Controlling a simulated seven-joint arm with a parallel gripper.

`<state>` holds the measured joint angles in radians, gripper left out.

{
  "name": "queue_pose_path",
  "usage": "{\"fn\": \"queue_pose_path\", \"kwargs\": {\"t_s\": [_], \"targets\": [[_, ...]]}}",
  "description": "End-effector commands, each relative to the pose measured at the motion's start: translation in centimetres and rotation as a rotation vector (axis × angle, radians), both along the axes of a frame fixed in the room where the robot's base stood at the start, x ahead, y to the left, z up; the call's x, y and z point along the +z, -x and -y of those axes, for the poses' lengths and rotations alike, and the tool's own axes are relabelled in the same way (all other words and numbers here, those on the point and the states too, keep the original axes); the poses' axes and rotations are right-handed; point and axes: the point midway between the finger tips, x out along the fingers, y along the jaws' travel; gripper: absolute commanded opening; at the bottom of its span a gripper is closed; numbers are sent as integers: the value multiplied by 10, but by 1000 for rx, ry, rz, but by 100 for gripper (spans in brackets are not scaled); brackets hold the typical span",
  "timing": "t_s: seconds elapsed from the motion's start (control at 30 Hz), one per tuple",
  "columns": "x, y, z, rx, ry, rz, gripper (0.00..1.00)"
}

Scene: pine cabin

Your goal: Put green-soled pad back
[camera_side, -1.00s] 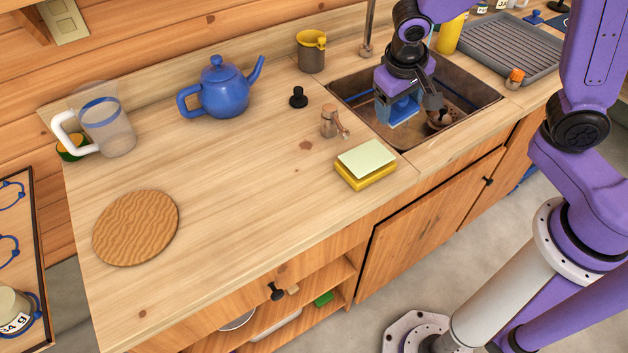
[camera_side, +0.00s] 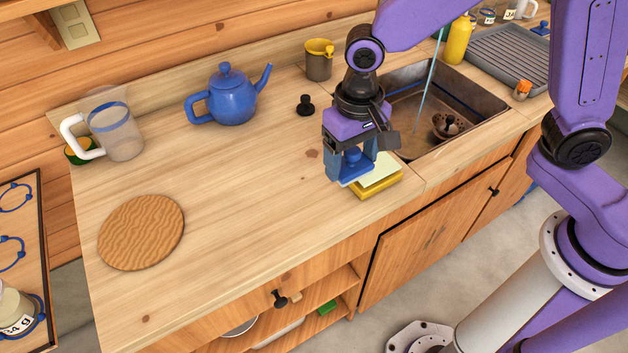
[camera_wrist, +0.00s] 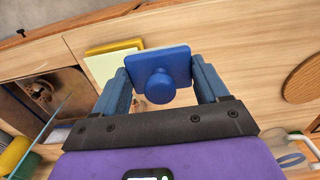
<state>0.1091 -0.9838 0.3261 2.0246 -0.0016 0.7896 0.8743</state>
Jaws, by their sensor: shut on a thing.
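My gripper (camera_side: 350,172) is shut on a flat blue pad with a round blue knob on top (camera_wrist: 178,60). The knob sits between the two fingers in the wrist view. In the side view the pad's blue body (camera_side: 354,166) is low over the counter, close beside the sponge, partly covering it. I cannot tell whether it touches the counter. Its sole faces down and is hidden, so its colour does not show. The sponge (camera_side: 375,186) is yellow with a pale green sheet on top; it also shows in the wrist view (camera_wrist: 113,63).
The sink (camera_side: 468,100) is right of my gripper, with a thin pale blue strip standing in it. A black knob-like stopper (camera_side: 305,105), a blue teapot (camera_side: 232,100), a yellow-rimmed cup (camera_side: 319,60) and a clear jug (camera_side: 118,135) stand behind and left. A round wooden board (camera_side: 142,232) lies front left; the counter between is clear.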

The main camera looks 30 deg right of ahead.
Motion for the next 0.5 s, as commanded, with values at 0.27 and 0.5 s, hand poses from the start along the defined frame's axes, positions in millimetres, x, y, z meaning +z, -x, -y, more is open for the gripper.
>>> {"fn": "queue_pose_path", "kwargs": {"t_s": [0.27, 0.5], "targets": [[-34, -33, -22, -2, 3, -2, 38], [-58, -51, -34, -1, 1, 0, 38]]}}
